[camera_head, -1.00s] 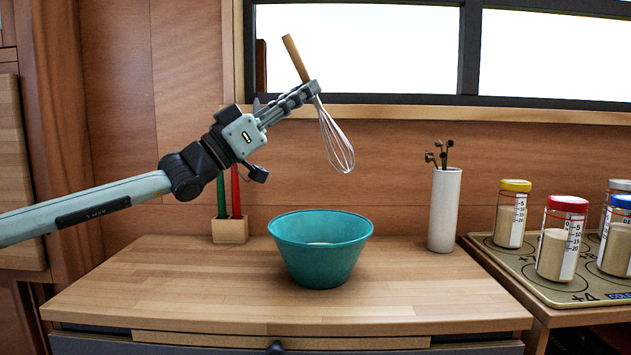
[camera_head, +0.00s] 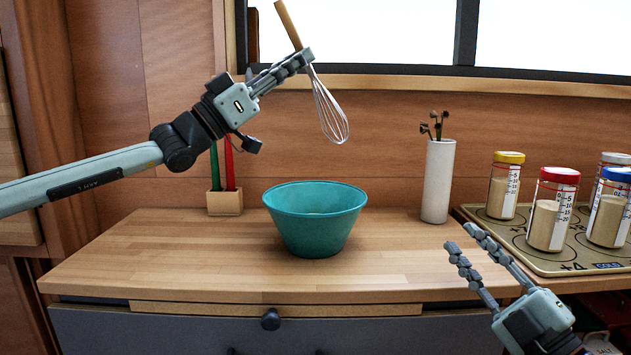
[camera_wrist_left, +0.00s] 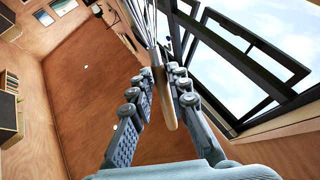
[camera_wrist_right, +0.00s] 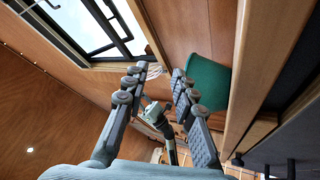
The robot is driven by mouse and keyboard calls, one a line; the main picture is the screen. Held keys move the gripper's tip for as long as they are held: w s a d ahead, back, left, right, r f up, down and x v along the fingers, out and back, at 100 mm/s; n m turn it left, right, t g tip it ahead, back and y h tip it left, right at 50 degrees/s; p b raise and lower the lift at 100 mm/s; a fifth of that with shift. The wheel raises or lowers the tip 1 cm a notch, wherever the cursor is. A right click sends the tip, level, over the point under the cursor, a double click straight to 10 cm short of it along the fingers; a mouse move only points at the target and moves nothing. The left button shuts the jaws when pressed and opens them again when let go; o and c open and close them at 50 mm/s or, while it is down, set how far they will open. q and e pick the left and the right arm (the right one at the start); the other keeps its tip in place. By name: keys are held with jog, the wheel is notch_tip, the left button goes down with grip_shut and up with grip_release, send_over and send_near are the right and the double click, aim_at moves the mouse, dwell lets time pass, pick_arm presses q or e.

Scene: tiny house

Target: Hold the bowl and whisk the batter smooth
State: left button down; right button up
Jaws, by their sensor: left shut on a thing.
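A teal bowl (camera_head: 316,225) stands upright on the wooden counter; its contents are barely visible over the rim. It also shows in the right wrist view (camera_wrist_right: 208,82). My left gripper (camera_head: 305,58) is shut on the wooden handle of a whisk (camera_head: 330,112). The whisk hangs tilted above the bowl, wires pointing down and clear of it. In the left wrist view the handle (camera_wrist_left: 166,105) runs between the fingers of my left gripper (camera_wrist_left: 164,78). My right gripper (camera_head: 462,238) is open and empty at the counter's front right, apart from the bowl. It shows open in the right wrist view (camera_wrist_right: 157,75).
A white vase (camera_head: 438,182) with dark stems stands at the back right. Several lidded jars (camera_head: 552,210) stand on a patterned mat at the right. A small wooden holder (camera_head: 225,202) with green and red sticks is behind left. The counter (camera_head: 150,260) is clear around the bowl.

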jog(key=s+a+r+n+g+y, duration=0.2)
jog(key=a+r+n+g+y, duration=0.1)
jog(key=a+n+g, duration=1.05)
jog(key=s+a+r+n+g+y, duration=0.1)
jog(key=a+r+n+g+y, duration=0.15)
jog(key=a+n+g, duration=1.1)
jog(key=n+t+h, duration=0.9)
jog(key=t+h, duration=0.1)
jog(key=h, duration=0.5)
send_near(314, 256)
jog(key=x, duration=0.5)
jog(key=shift+w+f, duration=0.15)
jog(key=shift+f, duration=0.05)
grip_shut()
